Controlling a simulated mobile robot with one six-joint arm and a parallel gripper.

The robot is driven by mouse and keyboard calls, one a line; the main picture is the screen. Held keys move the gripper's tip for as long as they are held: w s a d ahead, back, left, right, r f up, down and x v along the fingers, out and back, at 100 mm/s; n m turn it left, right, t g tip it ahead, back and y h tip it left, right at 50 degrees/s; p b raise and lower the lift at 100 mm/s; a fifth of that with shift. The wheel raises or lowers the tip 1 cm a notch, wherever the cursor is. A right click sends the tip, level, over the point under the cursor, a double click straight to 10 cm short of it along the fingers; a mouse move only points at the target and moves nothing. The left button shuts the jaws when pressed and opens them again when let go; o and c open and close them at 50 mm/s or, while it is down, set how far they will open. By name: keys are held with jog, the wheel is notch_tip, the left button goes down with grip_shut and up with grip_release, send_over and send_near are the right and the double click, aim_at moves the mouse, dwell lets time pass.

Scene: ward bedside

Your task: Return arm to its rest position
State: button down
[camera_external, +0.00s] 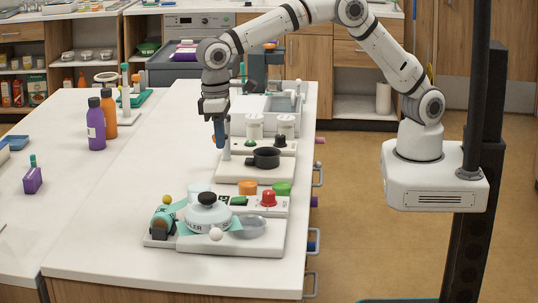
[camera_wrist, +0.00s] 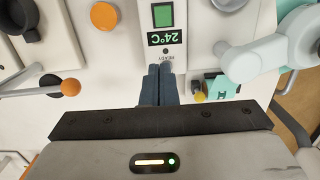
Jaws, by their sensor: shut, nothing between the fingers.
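My gripper (camera_external: 219,143) points down over the white bench in the external view, near the board with the black pan. Its fingers are together with nothing held. In the wrist view my gripper (camera_wrist: 159,72) shows as two dark blue fingers side by side, over the white panel (camera_wrist: 175,52) with a green screen and a "24°C READY" display. My arm arches from its white base at the right, up and over to the left. Whether the fingertips touch anything is hard to tell.
The black pan (camera_external: 266,157) lies right of my gripper. A white device with a black knob (camera_external: 207,199) stands nearer the camera. Purple (camera_external: 96,124) and orange (camera_external: 108,113) bottles stand to the left. The floor (camera_external: 350,220) between bench and base is clear.

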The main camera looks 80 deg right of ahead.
jog(key=s+d+r+t, duration=0.1)
jog(key=s+d+r, duration=0.4)
jog(key=d, duration=0.4)
jog(key=s+d+r+t, duration=0.1)
jog(key=s+d+r, duration=0.4)
jog(key=d, duration=0.5)
jog(key=s+d+f+t, duration=0.1)
jog(key=s+d, duration=0.5)
jog(key=s, duration=0.4)
jog(key=s+d+f+t, duration=0.1)
jog(key=s+d+f, duration=0.1)
jog(key=s+d, duration=0.5)
jog(key=s, duration=0.3)
jog(key=shift+f, duration=0.15)
